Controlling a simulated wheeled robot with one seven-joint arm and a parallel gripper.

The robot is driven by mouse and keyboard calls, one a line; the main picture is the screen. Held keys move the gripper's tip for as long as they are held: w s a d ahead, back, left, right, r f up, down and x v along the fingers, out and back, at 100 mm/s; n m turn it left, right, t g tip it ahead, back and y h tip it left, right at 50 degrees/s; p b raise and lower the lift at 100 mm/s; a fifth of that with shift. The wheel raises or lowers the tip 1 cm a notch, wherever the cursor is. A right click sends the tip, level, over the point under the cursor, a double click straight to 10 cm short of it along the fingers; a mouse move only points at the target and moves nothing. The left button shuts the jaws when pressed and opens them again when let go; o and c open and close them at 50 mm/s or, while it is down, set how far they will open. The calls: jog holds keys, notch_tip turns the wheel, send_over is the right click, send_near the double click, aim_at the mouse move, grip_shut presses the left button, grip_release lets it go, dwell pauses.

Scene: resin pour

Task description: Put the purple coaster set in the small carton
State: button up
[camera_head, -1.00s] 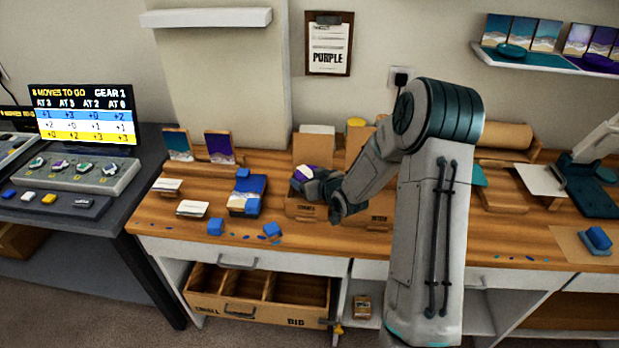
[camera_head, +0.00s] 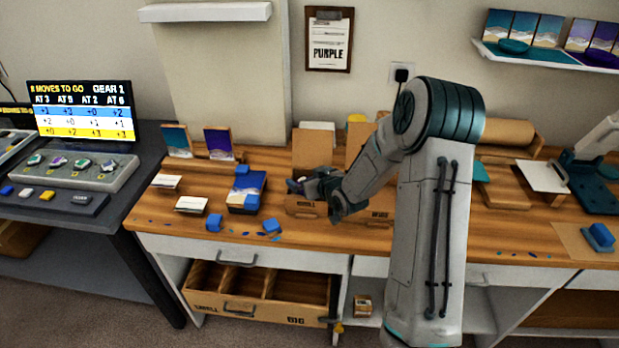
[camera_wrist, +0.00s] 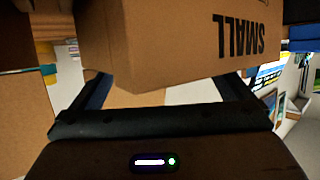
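The small carton (camera_head: 305,207) stands open on the wooden bench, its flap raised at the back. My gripper (camera_head: 297,185) is low at the carton's opening. A sliver of purple shows by the fingers; I cannot tell whether the purple coaster set is inside the carton or still held. In the wrist view the carton's wall (camera_wrist: 180,50), marked SMALL upside down, fills the upper middle. My two fingers (camera_wrist: 165,88) stand apart there, and their tips are hidden behind the carton.
A carton marked big (camera_head: 378,216) stands just right, partly behind my arm. A blue-topped coaster stack (camera_head: 247,190) and loose blue blocks (camera_head: 214,223) lie to the left. A drawer (camera_head: 262,290) with compartments is open below the bench. A purple order sheet (camera_head: 328,40) hangs on the wall.

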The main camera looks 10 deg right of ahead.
jog(key=shift+r+p, duration=0.85)
jog(key=shift+p, duration=0.15)
jog(key=s+d+r+m+g+h+b, duration=0.1)
jog(key=s+d+r+g+h, duration=0.2)
jog(key=s, duration=0.5)
jog(key=s+d+r+g+h, duration=0.1)
jog(key=s+d+r+h, duration=0.1)
jog(key=s+r, duration=0.45)
jog(key=s+a+r+m+g, duration=0.1)
jog(key=s+a+r+g, duration=0.1)
jog(key=s, duration=0.9)
jog(key=s+a+r+m+g, duration=0.1)
jog(key=s+a+r+g, duration=0.1)
jog(key=s, duration=0.9)
jog(key=shift+s+a+r+m+g+y, duration=0.15)
jog(key=shift+a+r+m+g+y, duration=0.2)
jog(key=shift+a+g, duration=0.55)
